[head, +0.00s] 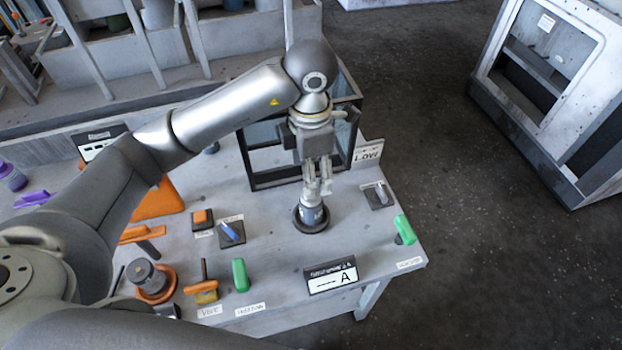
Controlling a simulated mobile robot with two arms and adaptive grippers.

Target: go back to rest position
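My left arm reaches in from the left, and its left gripper (318,192) points down over the table near its right side. Its fingertips are at the top of a small grey cylindrical part (312,214), which stands upright in a round black base (311,227). The fingertips overlap the part's top in this view, so I cannot tell whether they grip it or are just apart from it. My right gripper is not in view.
The grey table (280,265) holds green-handled (240,275) and orange items, a round orange-based part (152,281) and a sign marked A (331,276). A black open frame (262,183) stands close behind the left gripper. Dark floor (450,150) lies clear to the right.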

